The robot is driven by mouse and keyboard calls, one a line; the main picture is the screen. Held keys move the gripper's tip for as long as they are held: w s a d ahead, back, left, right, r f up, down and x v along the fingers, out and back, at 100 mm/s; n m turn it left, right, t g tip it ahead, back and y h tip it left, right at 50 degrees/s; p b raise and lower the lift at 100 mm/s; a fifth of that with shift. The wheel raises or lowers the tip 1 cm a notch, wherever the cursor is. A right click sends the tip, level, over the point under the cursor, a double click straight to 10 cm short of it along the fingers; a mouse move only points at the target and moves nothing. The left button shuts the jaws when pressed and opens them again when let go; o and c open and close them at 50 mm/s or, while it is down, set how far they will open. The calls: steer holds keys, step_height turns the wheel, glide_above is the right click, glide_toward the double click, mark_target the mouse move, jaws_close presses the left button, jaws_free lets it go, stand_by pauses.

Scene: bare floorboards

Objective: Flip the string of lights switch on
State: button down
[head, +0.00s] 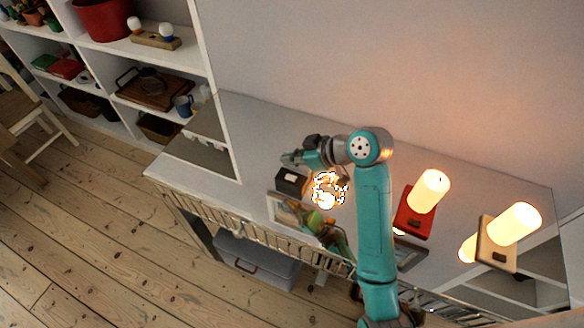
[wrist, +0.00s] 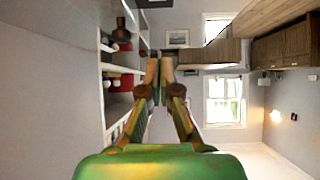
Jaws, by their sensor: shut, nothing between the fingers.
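A bright, glowing tangle (head: 328,190), which looks like the string of lights, sits on the white surface beside my arm. Its outline is washed out, and I cannot make out its switch. A small dark box (head: 290,181) stands just left of it. My gripper (head: 290,158) is shut and empty, above and left of the glow in the head view, pointing left.
A red-based lamp (head: 414,213) and a wooden-based lamp (head: 497,257) glow at right. A framed, reflective piece (head: 283,212) lies below the dark box. White shelves (head: 205,50) stand at left. A grey case (head: 255,262) sits below the surface.

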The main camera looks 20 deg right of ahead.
steer(key=s+d+r, duration=0.3)
steer(key=r, duration=0.3)
steer(key=shift+s+d+r, duration=0.15)
steer(key=shift+s+d, duration=0.05)
steer(key=shift+s, duration=0.1)
